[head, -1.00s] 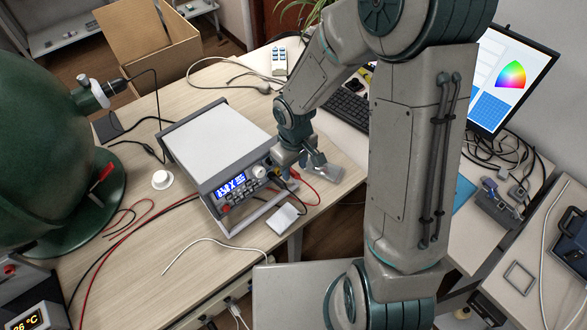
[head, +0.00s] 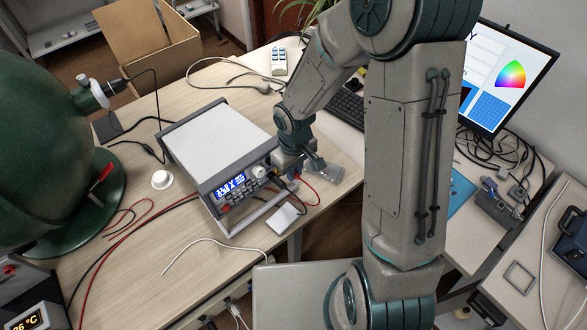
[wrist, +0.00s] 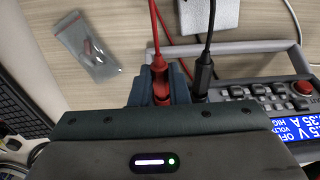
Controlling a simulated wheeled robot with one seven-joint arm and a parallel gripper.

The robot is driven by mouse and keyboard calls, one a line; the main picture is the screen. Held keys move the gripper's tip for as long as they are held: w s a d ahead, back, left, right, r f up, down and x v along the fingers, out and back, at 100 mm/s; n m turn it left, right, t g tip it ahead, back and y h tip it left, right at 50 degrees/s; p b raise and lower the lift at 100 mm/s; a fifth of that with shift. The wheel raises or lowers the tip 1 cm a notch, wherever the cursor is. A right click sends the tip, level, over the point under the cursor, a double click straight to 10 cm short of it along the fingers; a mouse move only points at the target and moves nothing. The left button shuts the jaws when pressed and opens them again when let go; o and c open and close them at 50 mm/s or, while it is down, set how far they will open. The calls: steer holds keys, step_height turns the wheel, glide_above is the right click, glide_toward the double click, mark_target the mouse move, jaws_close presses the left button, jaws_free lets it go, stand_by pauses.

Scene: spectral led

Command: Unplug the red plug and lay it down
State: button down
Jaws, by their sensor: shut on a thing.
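The red plug (wrist: 161,82) with its red cable sits between the two fingers of my gripper (wrist: 160,92) in the wrist view. My gripper is shut on it. The plug's front end is hidden by the gripper body, so I cannot tell whether it is still in its socket. The black plug (wrist: 203,78) is just to the right, by the front of the power supply (wrist: 255,98). In the head view my gripper (head: 285,168) is at the right end of the front panel of the power supply (head: 218,143), and the red cable (head: 310,200) hangs below it.
A clear bag (wrist: 86,45) lies on the bench left of the red cable. A white pad (head: 285,216) lies in front of the power supply. A white round piece (head: 161,180) lies to its left. The front left bench (head: 130,265) has bare room between cables.

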steer(key=shift+s+d+r, duration=0.1)
steer(key=shift+s, duration=0.05)
steer(key=shift+s+d+r+p, duration=0.15)
steer(key=shift+s+d, duration=0.25)
steer(key=shift+s, duration=0.15)
steer(key=shift+s+d+r+p, duration=0.1)
steer(key=shift+s+d+p, duration=0.05)
steer(key=shift+s+d, duration=0.3)
steer(key=shift+s+d+r, duration=0.1)
steer(key=shift+s+d, duration=0.15)
steer(key=shift+s, duration=0.25)
